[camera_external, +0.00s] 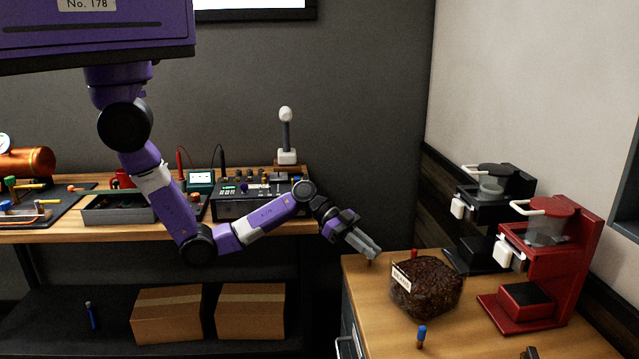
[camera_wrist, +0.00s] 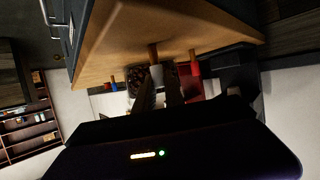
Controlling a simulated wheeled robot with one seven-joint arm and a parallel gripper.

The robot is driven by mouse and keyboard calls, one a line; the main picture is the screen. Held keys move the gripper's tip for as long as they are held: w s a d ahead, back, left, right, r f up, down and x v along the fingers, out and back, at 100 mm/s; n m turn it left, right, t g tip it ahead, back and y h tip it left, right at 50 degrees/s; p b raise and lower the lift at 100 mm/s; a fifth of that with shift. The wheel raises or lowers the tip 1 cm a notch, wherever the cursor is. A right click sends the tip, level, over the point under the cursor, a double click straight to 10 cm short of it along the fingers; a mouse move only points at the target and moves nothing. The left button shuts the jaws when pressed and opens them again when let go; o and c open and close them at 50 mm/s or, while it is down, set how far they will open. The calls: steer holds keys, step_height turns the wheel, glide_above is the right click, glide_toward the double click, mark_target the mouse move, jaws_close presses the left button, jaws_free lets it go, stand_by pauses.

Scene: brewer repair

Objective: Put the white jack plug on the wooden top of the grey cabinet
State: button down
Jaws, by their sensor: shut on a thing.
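My gripper (camera_external: 366,246) reaches over the back left corner of the cabinet's wooden top (camera_external: 375,300). In the wrist view my gripper (camera_wrist: 160,90) is shut on the white jack plug (camera_wrist: 156,73), whose brownish pin points away from the fingers toward the wooden top (camera_wrist: 125,40). I cannot tell whether the pin touches the wood. In the outside view the fingers hide the plug's white body, and only a small brownish tip shows below them. The grey cabinet's front (camera_external: 349,325) has a metal handle.
A bag of coffee beans (camera_external: 427,288) stands right of my gripper, with a red plug (camera_external: 413,254) behind it and a blue plug (camera_external: 421,337) in front. A red brewer (camera_external: 545,265) and a black brewer (camera_external: 490,215) stand farther right. The front left of the top is clear.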

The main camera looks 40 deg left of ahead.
steer(key=c, duration=1.4)
jaws_free()
steer(key=shift+f, duration=0.1)
steer(key=shift+c, duration=0.2)
steer(key=shift+r, duration=0.25)
steer(key=b+v, duration=0.1)
steer(key=v, duration=1.1)
steer(key=a+f+n+t+y, duration=0.2)
steer(key=a+f+n+t, duration=0.5)
steer(key=f, duration=0.4)
steer(key=s+a+f+n+t+y, duration=0.2)
steer(key=s+a+f+n+y, duration=0.1)
steer(key=a, duration=0.4)
steer(key=s+a+f+n+t+y, duration=0.1)
steer(key=s+a+f+n+y, duration=0.2)
steer(key=a, duration=0.4)
steer(key=s+a+r+n+t+y, duration=0.3)
steer(key=s+a+n+y, duration=0.1)
steer(key=s+a, duration=0.6)
steer(key=s+a+r+n+t+y, duration=0.1)
steer(key=s+a+r+t, duration=0.1)
steer(key=s+r, duration=0.5)
step_height(320, 180, up, 2)
steer(key=shift+a+r, duration=0.1)
steer(key=shift+a, duration=0.45)
